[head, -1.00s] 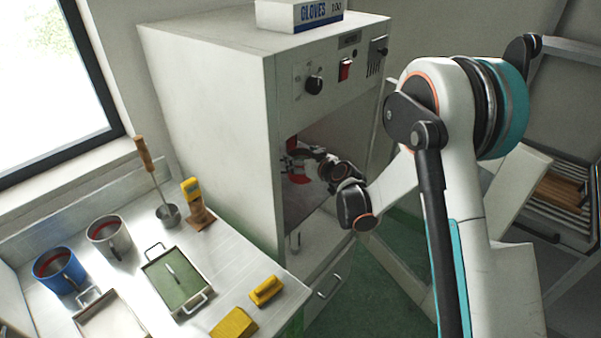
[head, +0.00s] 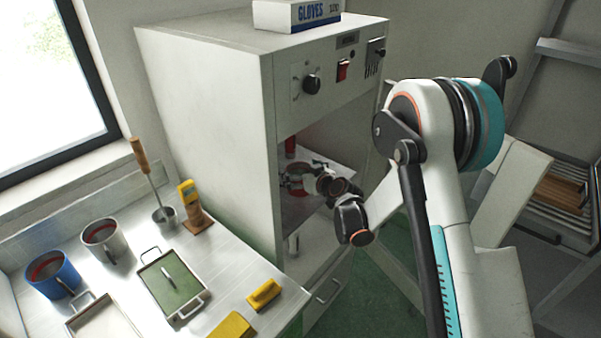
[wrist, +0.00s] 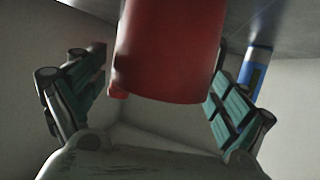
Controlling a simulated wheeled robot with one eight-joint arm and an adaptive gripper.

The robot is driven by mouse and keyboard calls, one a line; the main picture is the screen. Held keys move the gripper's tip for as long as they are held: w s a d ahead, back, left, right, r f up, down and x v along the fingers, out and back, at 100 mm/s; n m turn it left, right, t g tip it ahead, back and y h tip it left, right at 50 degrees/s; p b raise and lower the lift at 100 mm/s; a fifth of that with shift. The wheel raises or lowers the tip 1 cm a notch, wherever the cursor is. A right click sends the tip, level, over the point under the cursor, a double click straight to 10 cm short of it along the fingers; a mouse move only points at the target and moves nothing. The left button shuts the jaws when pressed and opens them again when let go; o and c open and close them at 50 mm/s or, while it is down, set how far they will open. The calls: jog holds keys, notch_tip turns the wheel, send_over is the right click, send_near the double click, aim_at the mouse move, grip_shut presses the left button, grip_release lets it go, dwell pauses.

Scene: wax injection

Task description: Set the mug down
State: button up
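The red mug (wrist: 170,50) fills the upper middle of the wrist view, between the two fingers of my gripper (wrist: 160,98). The left finger stands clear of the mug with a small gap. The right finger is close beside it, and I cannot tell whether they touch. The end of the mug beyond the top edge is out of view. In the head view my gripper (head: 308,182) is inside the cabinet opening, with part of the red mug (head: 297,191) showing around it. Whether the mug rests on the cabinet floor is hidden.
A red cylinder (head: 290,147) stands deeper in the cabinet (head: 205,110). A blue cylinder (wrist: 254,75) shows beside the mug in the wrist view. The cabinet side walls are close.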

jog(key=shift+r, duration=0.1)
jog(key=shift+s+d+r, duration=0.15)
jog(key=s+d+r+m+g+h+p, duration=0.1)
jog(key=s+d+r+h, duration=0.1)
jog(key=s+d+r, duration=0.6)
jog(key=s+d+r+m+g+h+p, duration=0.15)
jog(key=s+d+r, duration=0.35)
jog(key=s+r, duration=0.75)
jog(key=s+d+m+g+h, duration=0.1)
jog(key=s+d, duration=0.4)
jog(key=s, duration=0.6)
jog(key=s+d+m+g+h, duration=0.1)
jog(key=s+d+m+h, duration=0.2)
jog(key=s, duration=0.9)
jog(key=shift+d+f, duration=0.45)
jog(key=shift+d, duration=0.45)
jog(key=shift+s, duration=0.1)
